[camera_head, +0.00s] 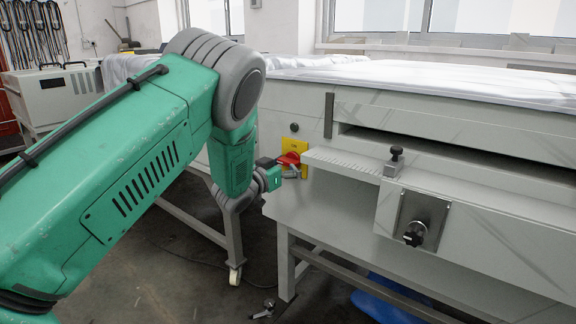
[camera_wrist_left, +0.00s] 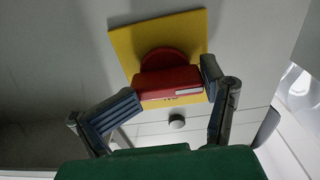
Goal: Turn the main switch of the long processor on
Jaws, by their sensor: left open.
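The main switch is a red rotary handle (camera_head: 289,158) on a yellow plate (camera_head: 299,146), set on the grey side wall of the long processor (camera_head: 290,105). In the left wrist view the red handle (camera_wrist_left: 168,84) lies roughly crosswise, slightly tilted, in front of the yellow plate (camera_wrist_left: 190,37). My left gripper (camera_head: 294,171) is right at the switch. Its open fingers (camera_wrist_left: 172,86) flank the two ends of the handle in the wrist view. The fingertips are very close to it; I cannot tell whether they touch. My right gripper is in neither view.
A grey shelf (camera_head: 315,212) juts out below and right of the switch. A black knob on a metal plate (camera_head: 422,220) and a small clamp knob (camera_head: 396,160) are farther right. A small round knob (camera_wrist_left: 177,122) shows in the wrist view. A white cabinet (camera_head: 55,95) stands back left.

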